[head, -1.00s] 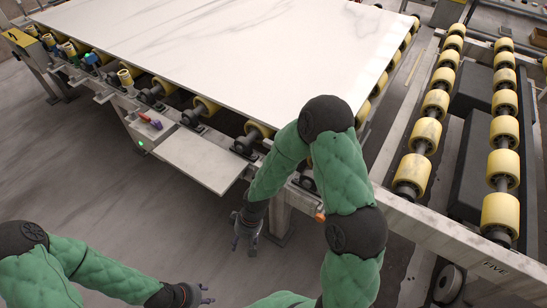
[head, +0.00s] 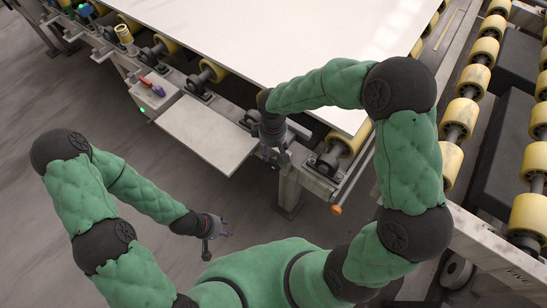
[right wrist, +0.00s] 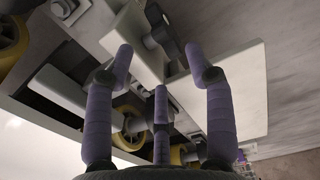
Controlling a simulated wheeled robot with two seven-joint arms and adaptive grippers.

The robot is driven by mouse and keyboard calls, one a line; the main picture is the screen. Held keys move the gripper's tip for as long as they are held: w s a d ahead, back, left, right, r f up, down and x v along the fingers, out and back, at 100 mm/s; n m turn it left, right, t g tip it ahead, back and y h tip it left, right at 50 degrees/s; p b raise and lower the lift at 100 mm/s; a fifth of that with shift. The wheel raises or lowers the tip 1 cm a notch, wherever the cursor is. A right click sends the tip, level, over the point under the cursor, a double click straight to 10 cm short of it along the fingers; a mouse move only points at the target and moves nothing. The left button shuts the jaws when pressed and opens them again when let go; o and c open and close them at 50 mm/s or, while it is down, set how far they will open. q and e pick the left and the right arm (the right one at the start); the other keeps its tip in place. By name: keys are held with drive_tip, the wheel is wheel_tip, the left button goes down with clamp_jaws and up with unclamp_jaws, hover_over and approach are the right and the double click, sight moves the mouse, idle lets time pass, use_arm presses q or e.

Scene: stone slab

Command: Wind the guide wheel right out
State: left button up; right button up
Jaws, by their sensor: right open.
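My right gripper (head: 275,150) is at the near edge of the roller table, right of the pale shelf plate (head: 205,135). In the right wrist view its three purple fingers (right wrist: 160,65) are spread and empty. A light metal block (right wrist: 133,42) with a dark round fitting (right wrist: 157,32) lies beyond the fingertips; I cannot tell whether they touch. A yellow upright roller (head: 123,33) stands on the table's edge at upper left. I cannot tell which part is the guide wheel. My left gripper (head: 217,235) hangs over the floor with its fingers apart, empty.
A white slab (head: 270,50) covers the table's yellow rollers. Red and purple items (head: 150,85) lie on the ledge. An orange knob (head: 337,210) sticks out at the table's near corner. A roller conveyor (head: 460,115) stands at right. Floor at left is clear.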

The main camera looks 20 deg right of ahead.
sight(273, 159)
wheel_tip(273, 159, down, 6)
drive_tip(key=shift+r+b, duration=0.1)
drive_tip(key=shift+b, duration=0.85)
clamp_jaws()
